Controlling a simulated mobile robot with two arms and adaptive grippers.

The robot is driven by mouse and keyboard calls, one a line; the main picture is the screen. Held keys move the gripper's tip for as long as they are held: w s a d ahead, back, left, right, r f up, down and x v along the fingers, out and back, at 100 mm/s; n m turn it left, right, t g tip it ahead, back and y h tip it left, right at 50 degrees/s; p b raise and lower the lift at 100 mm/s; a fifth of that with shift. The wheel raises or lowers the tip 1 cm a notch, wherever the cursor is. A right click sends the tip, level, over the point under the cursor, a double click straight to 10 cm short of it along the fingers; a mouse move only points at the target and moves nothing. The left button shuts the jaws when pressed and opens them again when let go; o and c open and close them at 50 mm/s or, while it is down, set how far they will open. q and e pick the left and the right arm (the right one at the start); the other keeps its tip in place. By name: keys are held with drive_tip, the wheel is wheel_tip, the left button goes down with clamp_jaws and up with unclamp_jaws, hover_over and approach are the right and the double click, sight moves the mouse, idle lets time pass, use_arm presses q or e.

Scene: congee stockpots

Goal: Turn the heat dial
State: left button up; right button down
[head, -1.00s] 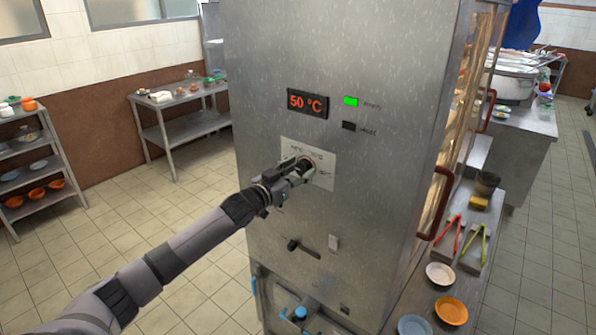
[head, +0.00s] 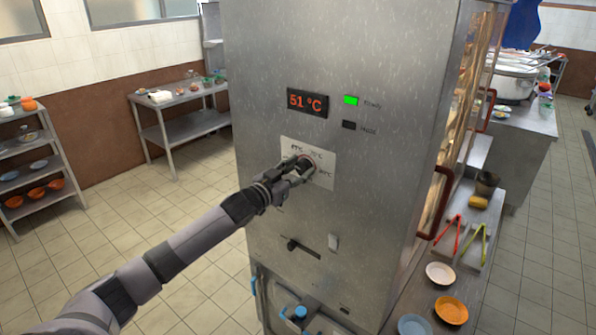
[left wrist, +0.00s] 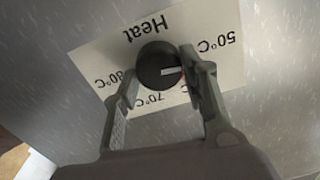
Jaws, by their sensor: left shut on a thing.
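The heat dial (left wrist: 158,64) is a round black knob with a white pointer line, on a white label plate marked "Heat". In the left wrist view the pointer faces right, toward the right finger. The 50°C, 70°C and 80°C marks show around it, some partly covered by my fingers. My left gripper (left wrist: 160,72) is shut on the dial, one finger on each side. In the head view my left gripper (head: 303,166) covers most of the dial on the steel cabinet front. A display (head: 307,102) above reads 51 °C. My right gripper is not in view.
A green Ready lamp (head: 351,101) is lit above a dark Hold lamp (head: 349,125). Red tongs (head: 447,238) and bowls stand on the right counter. The floor at left is clear.

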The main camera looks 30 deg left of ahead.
use_arm(q)
drive_tip(key=m, duration=0.6)
drive_tip(key=shift+d+f+b, duration=0.1)
drive_tip(key=shift+d+b, duration=0.05)
drive_tip(key=shift+b, duration=0.25)
drive_tip(key=m, duration=0.5)
drive_tip(key=shift+d+f+m+b, duration=0.1)
drive_tip(key=shift+m+b, duration=0.25)
drive_tip(key=shift+m, duration=0.05)
drive_tip(key=m, duration=0.5)
drive_tip(key=shift+f, duration=0.1)
drive_tip(key=m, duration=0.5)
drive_tip(key=shift+f+b, duration=0.15)
drive_tip(key=shift+b, duration=0.15)
drive_tip(key=shift+m, duration=0.4)
drive_tip(key=o, duration=1.1)
drive_tip(key=shift+o, duration=0.2)
drive_tip(key=shift+s, duration=0.1)
